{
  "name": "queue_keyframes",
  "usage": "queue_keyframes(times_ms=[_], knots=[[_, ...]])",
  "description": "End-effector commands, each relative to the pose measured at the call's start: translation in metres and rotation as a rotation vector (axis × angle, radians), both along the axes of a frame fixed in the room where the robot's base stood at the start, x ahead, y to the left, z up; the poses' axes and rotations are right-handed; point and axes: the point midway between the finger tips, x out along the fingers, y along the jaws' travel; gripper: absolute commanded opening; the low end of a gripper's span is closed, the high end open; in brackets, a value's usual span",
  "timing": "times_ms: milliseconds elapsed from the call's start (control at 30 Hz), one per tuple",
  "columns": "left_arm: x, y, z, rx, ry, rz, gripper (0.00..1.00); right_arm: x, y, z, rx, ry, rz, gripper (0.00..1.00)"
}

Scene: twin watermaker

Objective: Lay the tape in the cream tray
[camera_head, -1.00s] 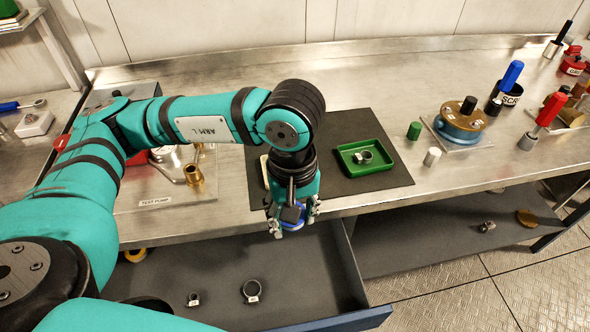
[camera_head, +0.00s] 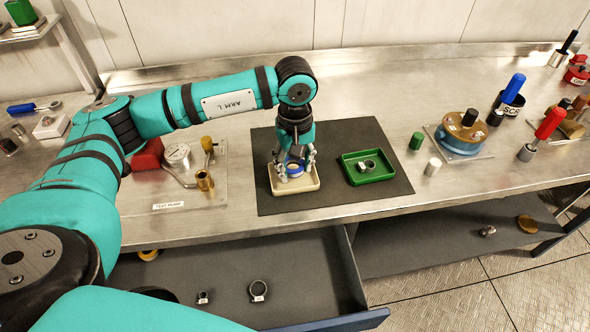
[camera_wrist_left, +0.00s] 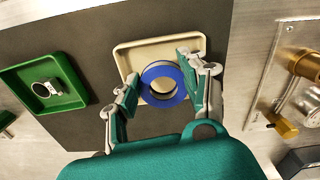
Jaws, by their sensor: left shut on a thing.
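The tape is a blue ring with a pale core; in the left wrist view the tape (camera_wrist_left: 162,84) sits between the fingers of my left gripper (camera_wrist_left: 160,92). In the head view the tape (camera_head: 293,169) shows under my left gripper (camera_head: 295,170), which is shut on it. The cream tray (camera_head: 277,189) lies on the dark mat, directly below the gripper and tape. The tray's rim also shows in the left wrist view (camera_wrist_left: 135,45). I cannot tell whether the tape touches the tray floor. My right gripper is not in view.
A green tray (camera_head: 349,177) with a metal clamp stands right of the cream tray on the dark mat (camera_head: 330,145). A test pump plate (camera_head: 180,196) lies to the left. An open drawer (camera_head: 310,265) with two clamps is below the bench edge.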

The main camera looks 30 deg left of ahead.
Motion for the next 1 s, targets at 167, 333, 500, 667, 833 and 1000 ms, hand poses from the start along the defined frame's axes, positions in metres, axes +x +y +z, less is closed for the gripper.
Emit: queue_keyframes(times_ms=[167,333,500,667,833,1000], knots=[[-0.002,0.0,-0.023,0.001,0.005,0.0,0.22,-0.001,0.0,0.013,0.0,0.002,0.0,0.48],[0.0,-0.001,-0.029,-0.001,-0.001,0.0,0.22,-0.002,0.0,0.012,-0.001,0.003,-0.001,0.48],[-0.001,-0.001,-0.031,0.0,0.0,0.0,0.22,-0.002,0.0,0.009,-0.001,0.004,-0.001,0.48],[-0.001,-0.001,-0.032,0.0,0.0,0.0,0.51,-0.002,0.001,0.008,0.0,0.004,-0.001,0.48],[-0.001,-0.001,-0.032,0.0,0.0,0.0,0.53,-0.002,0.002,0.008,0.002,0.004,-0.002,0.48],[-0.001,-0.001,-0.029,0.0,0.0,0.0,0.53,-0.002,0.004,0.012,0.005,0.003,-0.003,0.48]])
